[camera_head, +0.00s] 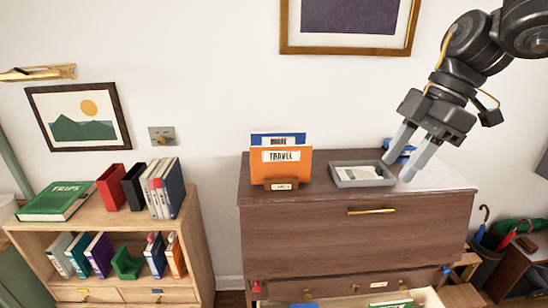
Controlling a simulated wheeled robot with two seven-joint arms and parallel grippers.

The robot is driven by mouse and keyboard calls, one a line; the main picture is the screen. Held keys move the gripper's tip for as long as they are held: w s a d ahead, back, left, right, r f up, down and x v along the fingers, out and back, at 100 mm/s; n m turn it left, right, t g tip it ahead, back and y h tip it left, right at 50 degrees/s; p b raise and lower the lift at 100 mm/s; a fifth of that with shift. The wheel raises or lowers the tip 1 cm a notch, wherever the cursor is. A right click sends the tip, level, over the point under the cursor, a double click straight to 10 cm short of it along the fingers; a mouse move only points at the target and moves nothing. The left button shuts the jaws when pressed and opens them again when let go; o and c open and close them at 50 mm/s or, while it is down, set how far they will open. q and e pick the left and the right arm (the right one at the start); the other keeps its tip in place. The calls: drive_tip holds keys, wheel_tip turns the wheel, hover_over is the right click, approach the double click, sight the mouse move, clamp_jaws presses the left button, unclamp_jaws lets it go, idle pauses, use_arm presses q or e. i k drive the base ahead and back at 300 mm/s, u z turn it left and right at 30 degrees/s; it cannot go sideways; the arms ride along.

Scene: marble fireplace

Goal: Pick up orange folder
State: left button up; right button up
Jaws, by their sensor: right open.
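The orange folder (297,166) with a white "TRAVEL" label stands upright in a small wooden holder (281,184) on top of the dark wooden cabinet (330,220). A blue folder (276,135) stands just behind it, with only its upper part showing. My right gripper (402,160) comes in from the upper right, its two grey fingers apart and pointing down. It is empty, to the right of the orange folder and above the grey tray's right side. My left gripper is not in view.
A grey tray (338,178) with paper lies right of the folders, beside a blue object (399,150) partly hidden behind my fingers. A lower drawer (425,298) stands open. A bookshelf (100,214) is at left. The cabinet top's right end is clear.

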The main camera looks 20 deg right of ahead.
sight(286, 160)
drive_tip(key=i, duration=1.45)
